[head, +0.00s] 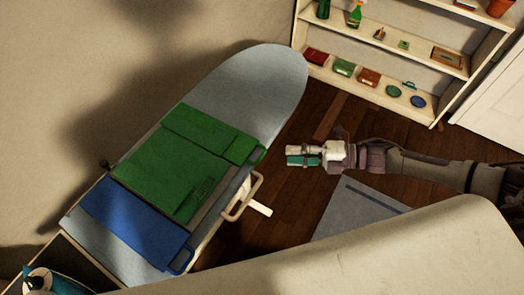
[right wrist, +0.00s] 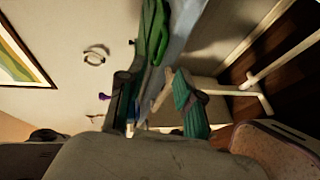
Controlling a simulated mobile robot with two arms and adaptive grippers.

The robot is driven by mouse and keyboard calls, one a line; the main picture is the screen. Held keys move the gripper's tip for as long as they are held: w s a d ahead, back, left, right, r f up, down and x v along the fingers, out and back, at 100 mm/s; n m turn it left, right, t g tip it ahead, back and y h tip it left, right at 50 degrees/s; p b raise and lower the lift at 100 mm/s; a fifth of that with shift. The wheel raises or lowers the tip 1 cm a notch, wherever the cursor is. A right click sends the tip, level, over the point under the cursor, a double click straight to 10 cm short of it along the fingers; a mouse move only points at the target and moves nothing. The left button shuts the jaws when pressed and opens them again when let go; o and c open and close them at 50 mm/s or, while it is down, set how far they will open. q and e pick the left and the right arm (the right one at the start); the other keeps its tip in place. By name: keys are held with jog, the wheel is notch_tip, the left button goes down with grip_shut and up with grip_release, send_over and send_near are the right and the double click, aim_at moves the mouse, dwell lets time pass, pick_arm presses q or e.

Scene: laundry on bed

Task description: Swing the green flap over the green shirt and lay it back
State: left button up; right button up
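A folding board lies on the grey ironing board (head: 262,80) in the head view. Its green flap (head: 200,127) lies flat at the upper right side, with a green loop handle (head: 259,156) at the near end. The green shirt (head: 160,172) lies spread beside it; where shirt and flap meet is hard to tell. The blue flap (head: 135,222) lies flat at the lower left. My right gripper (head: 303,155) hangs to the right of the green handle, apart from it, empty. Its fingers stand apart in the right wrist view (right wrist: 155,100), below a green edge. My left gripper is out of view.
A beige bar handle (head: 242,197) sticks out from the board's near side. A shelf (head: 385,75) with books and bottles stands at the back. A grey mat (head: 352,207) lies on the wooden floor. A pale surface (head: 400,255) fills the front.

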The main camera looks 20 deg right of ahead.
aim_at(263, 155)
jog(key=p+x, duration=0.1)
jog(key=x, duration=0.5)
jog(key=shift+w+a, duration=0.1)
jog(key=shift+a, duration=0.6)
jog(key=shift+c, duration=0.3)
jog(key=shift+f, duration=0.1)
jog(key=c, duration=0.5)
grip_shut()
jog(key=shift+w+d, duration=0.1)
